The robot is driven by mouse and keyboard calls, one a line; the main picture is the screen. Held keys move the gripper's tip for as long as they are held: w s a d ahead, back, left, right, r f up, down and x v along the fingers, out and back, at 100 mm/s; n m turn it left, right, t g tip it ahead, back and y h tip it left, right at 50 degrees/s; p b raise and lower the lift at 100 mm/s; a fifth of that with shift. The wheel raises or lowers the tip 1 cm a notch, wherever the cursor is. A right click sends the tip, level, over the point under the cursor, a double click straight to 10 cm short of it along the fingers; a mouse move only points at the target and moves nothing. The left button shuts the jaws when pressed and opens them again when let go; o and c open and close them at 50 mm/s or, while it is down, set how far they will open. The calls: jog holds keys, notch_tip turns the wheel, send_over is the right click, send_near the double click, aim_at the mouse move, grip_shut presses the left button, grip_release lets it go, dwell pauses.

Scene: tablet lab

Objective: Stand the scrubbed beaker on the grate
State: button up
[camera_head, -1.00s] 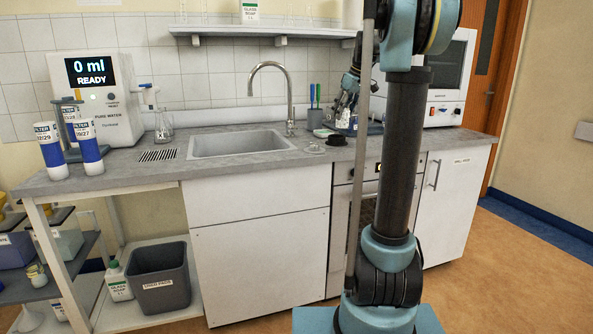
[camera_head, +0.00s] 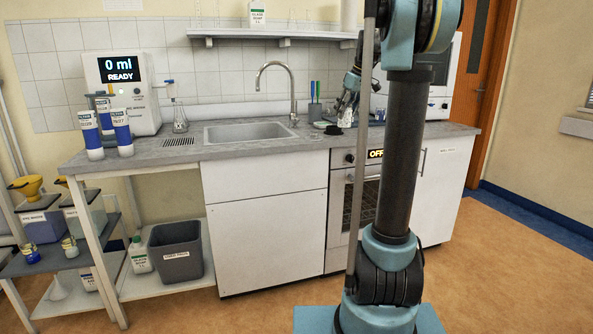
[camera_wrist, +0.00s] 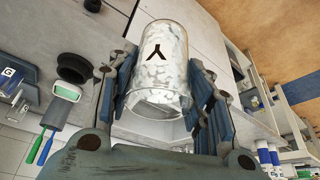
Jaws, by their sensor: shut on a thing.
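My gripper (camera_wrist: 160,82) is shut on a clear glass beaker (camera_wrist: 163,45) in the wrist view. The beaker has a dark Y-shaped mark and whitish patches over its wall. Blue-grey fingers press it from both sides. The dark slotted grate (camera_head: 178,142) lies flush in the grey counter, left of the sink, apart from my arm.
The sink (camera_head: 248,134) with its tall tap is right of the grate. A conical flask (camera_head: 180,124) and the water purifier (camera_head: 128,98) stand behind the grate; blue-and-white filter bottles (camera_head: 90,135) stand left. An oven (camera_head: 352,205) is below the counter.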

aim_at(344, 121)
jog(key=shift+a+f, duration=0.1)
jog(key=shift+f, duration=0.45)
jog(key=shift+m, duration=0.4)
jog(key=w+f, duration=0.1)
jog(key=f, duration=0.1)
jog(key=w+f, duration=0.1)
jog(key=f, duration=0.1)
jog(key=shift+w, duration=0.1)
jog(key=s+f+m+h, duration=0.1)
jog(key=s+f+m, duration=0.1)
jog(key=f, duration=1.9)
jog(key=s+f+m+t+h, duration=0.1)
jog(key=f+m, duration=0.4)
jog(key=f, duration=1.7)
jog(key=s+h, duration=0.1)
jog(key=s, duration=0.1)
jog(key=shift+s+d+f+m, duration=0.2)
jog(key=shift+s+f+m, duration=0.05)
jog(key=shift+s+m, duration=0.05)
